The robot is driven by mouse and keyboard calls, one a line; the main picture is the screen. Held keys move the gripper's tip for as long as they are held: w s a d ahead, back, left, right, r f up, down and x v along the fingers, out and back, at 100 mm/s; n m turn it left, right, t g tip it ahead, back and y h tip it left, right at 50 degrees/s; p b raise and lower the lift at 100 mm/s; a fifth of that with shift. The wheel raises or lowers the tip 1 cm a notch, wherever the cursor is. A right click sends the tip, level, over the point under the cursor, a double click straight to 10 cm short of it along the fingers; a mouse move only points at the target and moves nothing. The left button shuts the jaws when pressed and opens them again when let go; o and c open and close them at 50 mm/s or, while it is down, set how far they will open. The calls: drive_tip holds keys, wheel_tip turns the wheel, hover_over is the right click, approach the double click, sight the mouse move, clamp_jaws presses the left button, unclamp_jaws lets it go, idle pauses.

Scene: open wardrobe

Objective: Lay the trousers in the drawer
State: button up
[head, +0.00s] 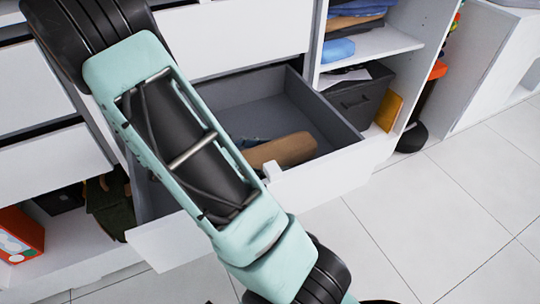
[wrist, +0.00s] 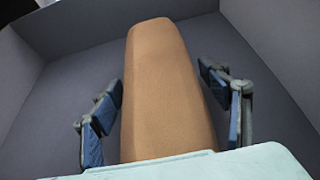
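The trousers (wrist: 165,90) look like a rolled brown bundle. In the wrist view they lie lengthwise between the two fingers of my gripper (wrist: 165,110). The fingers stand apart on either side, with a visible gap to the cloth at each side. In the head view the brown roll (head: 281,151) lies inside the open drawer (head: 335,117), near its front wall. My arm covers the left part of the drawer there, and the gripper is mostly hidden, with a bit of blue finger (head: 252,142) showing beside the roll.
The drawer's grey floor is bare behind the roll. A shelf unit at right holds folded clothes (head: 345,22), a blue item (head: 338,50) and a dark box (head: 357,97). An orange-red box (head: 20,236) and a dark bag (head: 110,204) sit at lower left. The tiled floor at right is clear.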

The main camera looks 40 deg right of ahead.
drive_tip(key=shift+r, duration=0.1)
drive_tip(key=shift+w+a+r, duration=0.1)
drive_tip(key=shift+a+r, duration=0.1)
drive_tip(key=shift+a, duration=0.05)
drive_tip(key=p+v, duration=0.4)
drive_tip(key=v, duration=0.7)
drive_tip(key=shift+a, duration=0.3)
